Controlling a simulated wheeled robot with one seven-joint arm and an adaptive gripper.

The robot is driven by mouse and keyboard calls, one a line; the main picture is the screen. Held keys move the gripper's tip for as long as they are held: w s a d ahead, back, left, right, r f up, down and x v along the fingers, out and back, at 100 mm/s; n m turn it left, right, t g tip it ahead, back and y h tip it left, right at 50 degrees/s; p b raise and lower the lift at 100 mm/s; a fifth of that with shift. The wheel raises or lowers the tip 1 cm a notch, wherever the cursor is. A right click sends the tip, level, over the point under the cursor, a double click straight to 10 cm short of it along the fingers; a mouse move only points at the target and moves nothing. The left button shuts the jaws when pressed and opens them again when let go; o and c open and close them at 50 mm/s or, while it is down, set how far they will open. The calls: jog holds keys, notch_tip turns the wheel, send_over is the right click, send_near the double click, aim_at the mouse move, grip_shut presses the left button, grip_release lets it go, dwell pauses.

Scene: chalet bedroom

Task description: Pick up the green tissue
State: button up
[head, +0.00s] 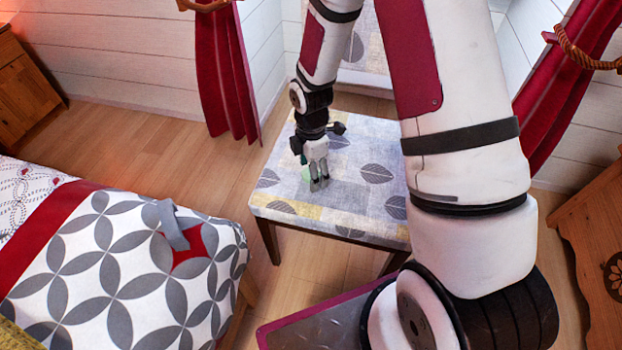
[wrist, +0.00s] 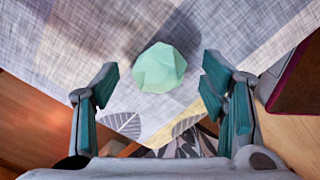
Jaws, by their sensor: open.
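The green tissue is a pale green crumpled ball (wrist: 159,68). In the wrist view it lies on the cloth-covered table, ahead of and between the fingers, apart from both. My gripper (wrist: 160,92) is open and empty, with one finger on each side of the picture. In the head view my gripper (head: 319,184) points down over the table's near left part. A little of the green tissue (head: 306,174) shows beside the fingers there; the rest is hidden behind them. The table (head: 345,212) has a grey patterned cloth with leaf shapes and yellow patches.
A bed (head: 120,265) with a patterned cover stands at the left, with a grey strip (head: 172,225) on it. Red curtains (head: 225,75) hang beside the window. Wooden furniture (head: 592,255) stands at the right. Wood floor (head: 215,165) is clear between bed and table.

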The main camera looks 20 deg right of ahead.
jog(key=shift+f, duration=0.2)
jog(key=c, duration=0.8)
jog(key=shift+r+p, duration=0.35)
jog(key=shift+r, duration=0.2)
notch_tip(320, 180, up, 3)
jog(key=shift+p, duration=0.85)
jog(key=s+p, duration=0.1)
jog(key=s, duration=0.3)
jog(key=s+a, duration=0.1)
jog(key=s, duration=0.4)
jog(key=s+r+p, duration=0.1)
jog(key=s, duration=0.3)
jog(key=shift+s+a+p, duration=0.25)
jog(key=shift+s+p, duration=0.05)
jog(key=shift+s, duration=0.05)
jog(key=s+p, duration=0.2)
jog(key=p, duration=0.4)
jog(key=shift+p, duration=0.4)
